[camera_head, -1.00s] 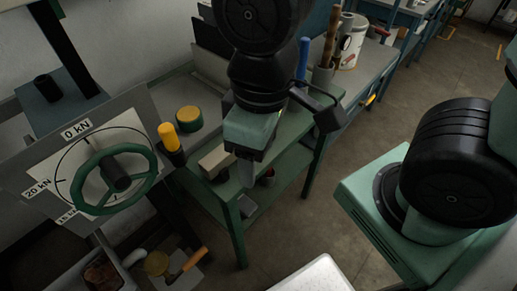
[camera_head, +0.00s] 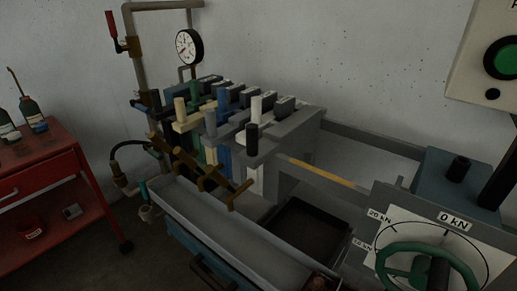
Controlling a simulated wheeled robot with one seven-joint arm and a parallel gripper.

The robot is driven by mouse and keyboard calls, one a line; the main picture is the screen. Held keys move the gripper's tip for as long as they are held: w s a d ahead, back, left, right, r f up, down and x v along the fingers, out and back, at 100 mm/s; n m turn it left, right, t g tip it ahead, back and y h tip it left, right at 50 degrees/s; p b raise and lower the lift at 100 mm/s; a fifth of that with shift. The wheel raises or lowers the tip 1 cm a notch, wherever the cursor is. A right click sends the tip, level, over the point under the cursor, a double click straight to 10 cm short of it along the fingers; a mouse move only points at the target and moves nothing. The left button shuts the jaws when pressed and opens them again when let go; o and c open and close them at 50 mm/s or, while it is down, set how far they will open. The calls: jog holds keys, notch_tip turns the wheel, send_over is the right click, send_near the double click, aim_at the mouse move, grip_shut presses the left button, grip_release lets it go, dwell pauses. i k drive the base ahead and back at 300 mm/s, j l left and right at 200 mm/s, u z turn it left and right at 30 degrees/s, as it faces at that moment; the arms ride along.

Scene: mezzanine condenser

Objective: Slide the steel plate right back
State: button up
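A row of plates (camera_head: 232,138) stands on the bench-like frame in the middle of the view. The plates stand close together, with tan, green, blue, grey, white and black upright handles. A grey plate with a grey handle (camera_head: 210,122) stands near the front of the row and looks like bare metal. I cannot tell for certain which plate is the steel one. A thick grey block (camera_head: 293,132) closes the right end of the row. To its right, a rail with a yellow strip (camera_head: 325,173) runs toward the handwheel. My gripper is not in view.
A green handwheel (camera_head: 428,262) with a kN dial is at lower right. A pressure gauge (camera_head: 189,47) and pipes stand behind the plates. A grey trough (camera_head: 215,240) runs along the front. A red tool cabinet (camera_head: 45,180) stands at left, with floor between.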

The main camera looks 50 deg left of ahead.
aim_at(296, 137)
jog(key=u, duration=1.9)
